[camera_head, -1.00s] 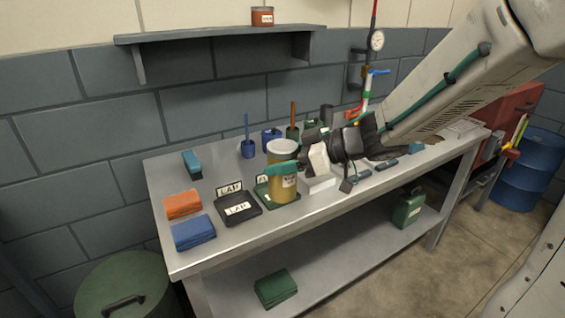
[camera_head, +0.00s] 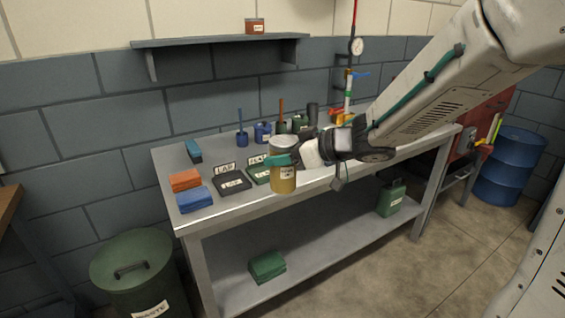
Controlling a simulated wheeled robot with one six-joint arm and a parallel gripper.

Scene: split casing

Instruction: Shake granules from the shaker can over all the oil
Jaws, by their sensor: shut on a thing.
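The shaker can (camera_head: 284,181) is an amber cylinder with a pale top and a white label. My gripper (camera_head: 281,160) is shut on it, with a teal finger across its upper side. The can is upright and shows in front of the bench's front edge; how far it stands off the bench is hard to tell. I cannot make out any oil in this view. My arm comes in from the upper right and hides part of the bench's right end.
The grey bench (camera_head: 221,208) carries orange (camera_head: 185,180) and blue (camera_head: 194,199) folded cloths, a black labelled tray (camera_head: 233,183) and a green one (camera_head: 258,176). A green jerrycan (camera_head: 391,198) stands on its lower shelf. A green bin (camera_head: 133,268) stands at left, a blue drum (camera_head: 510,168) at right.

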